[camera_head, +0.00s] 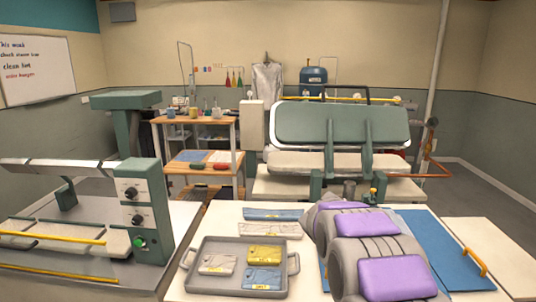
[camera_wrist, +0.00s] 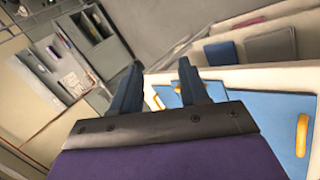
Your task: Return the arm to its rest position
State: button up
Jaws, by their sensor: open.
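My arm (camera_head: 378,232), grey with purple pads, is low at the front, right of centre in the head view, in front of and partly over the white table. In the wrist view my gripper (camera_wrist: 161,64) has its two dark fingers spread apart with nothing between them. My gripper's fingers cannot be made out clearly in the head view. Beyond the fingers the wrist view shows a blue panel (camera_wrist: 240,115) with yellow handles.
A grey tray (camera_head: 190,283) with small folded cloths stands left of my arm. A blue board (camera_head: 445,250) with a yellow handle (camera_head: 475,262) lies to its right. A green press (camera_head: 340,125) stands behind, and a control machine (camera_head: 140,210) at left.

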jog(key=s+a+n+y, duration=0.1)
jog(key=s+a, duration=0.4)
jog(key=s, duration=0.5)
jog(key=s+a+n+y, duration=0.2)
jog(key=s+a+y, duration=0.2)
jog(key=s, duration=0.7)
jog(key=s+a+n+y, duration=0.2)
jog(key=s+a, duration=0.4)
jog(key=s, duration=0.5)
jog(key=shift+s+r+t+y, duration=0.15)
jog(key=shift+r+t+y, duration=0.3)
jog(key=shift+y, duration=0.15)
jog(key=shift+o, duration=0.4)
